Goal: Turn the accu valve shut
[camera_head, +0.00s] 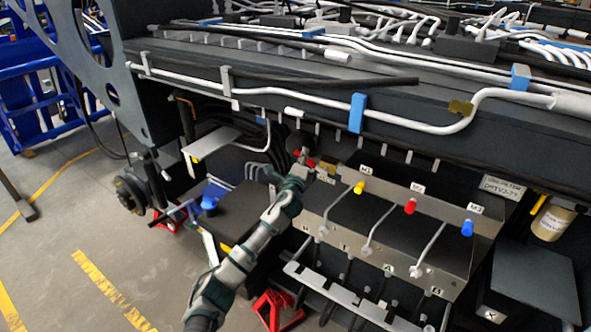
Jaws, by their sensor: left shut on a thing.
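My left arm comes up from the lower left, and my left gripper (303,163) is at the upper left end of the metal valve panel (333,190). A small red part (311,163), which looks like the accu valve's handle, shows right at the fingertips. The gripper is shut on it. The fingers hide most of the valve, so its exact angle cannot be told. My right gripper is not in view.
Yellow (360,188), red (410,206) and blue (467,228) knobs sit along the panel to the right, with thin grey pipes below. A chassis beam with white pipes (300,105) runs above the gripper. Open floor (70,230) lies at the left.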

